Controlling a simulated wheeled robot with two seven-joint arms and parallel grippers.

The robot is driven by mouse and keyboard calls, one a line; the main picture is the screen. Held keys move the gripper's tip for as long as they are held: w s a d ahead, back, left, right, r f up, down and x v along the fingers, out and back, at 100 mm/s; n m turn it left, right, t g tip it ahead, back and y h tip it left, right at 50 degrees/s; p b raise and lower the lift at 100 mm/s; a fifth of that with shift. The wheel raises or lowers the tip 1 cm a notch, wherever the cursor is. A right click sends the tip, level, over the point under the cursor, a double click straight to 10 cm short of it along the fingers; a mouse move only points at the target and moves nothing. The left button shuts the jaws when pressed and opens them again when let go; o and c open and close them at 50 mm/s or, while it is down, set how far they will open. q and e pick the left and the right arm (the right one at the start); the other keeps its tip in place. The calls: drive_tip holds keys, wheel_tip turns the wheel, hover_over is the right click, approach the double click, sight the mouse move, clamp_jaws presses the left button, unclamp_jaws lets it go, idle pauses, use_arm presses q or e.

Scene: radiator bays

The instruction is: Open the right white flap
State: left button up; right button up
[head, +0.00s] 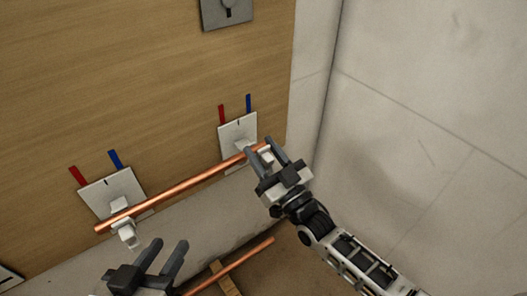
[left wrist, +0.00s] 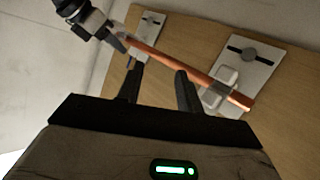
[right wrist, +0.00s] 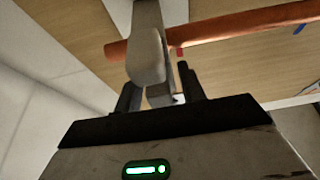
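The right white flap (head: 266,156) is on the right white plate (head: 238,134), at the right end of a copper pipe (head: 180,190). In the right wrist view the flap (right wrist: 147,55) crosses in front of the pipe (right wrist: 225,27). My right gripper (head: 259,146) is at this flap. Its fingers stand apart, with the flap's lower part between or just before them; I cannot tell whether they touch it. The left white flap (head: 126,233) hangs below the pipe at the left plate (head: 112,190). My left gripper (head: 170,243) is open and empty, below and right of it.
Red and blue strips rise above both plates on the wooden panel (head: 130,80). A grey plate (head: 226,12) is higher up. A pale wall (head: 430,100) stands close on the right. Another copper pipe (head: 235,264) lies lower, by a wooden block (head: 225,280).

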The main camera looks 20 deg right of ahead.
drive_tip(key=c, duration=0.6)
drive_tip(key=shift+r+p, duration=0.25)
drive_tip(key=shift+p, duration=0.35)
drive_tip(key=g+p, duration=0.1)
drive_tip(key=p, duration=0.4)
drive_tip(key=shift+w+r+g+h, duration=0.15)
drive_tip(key=shift+r+g+h, duration=0.15)
drive_tip(key=shift+g, duration=0.1)
drive_tip(key=shift+f+p, duration=0.35)
use_arm(q)
drive_tip(key=f+g, duration=0.1)
drive_tip(key=a+f+g+y, duration=0.1)
drive_tip(key=f, duration=0.1)
drive_tip(key=a+f+g+y, duration=0.1)
drive_tip(key=f, duration=0.1)
drive_tip(key=shift+s, duration=0.35)
drive_tip(key=shift+r, duration=0.1)
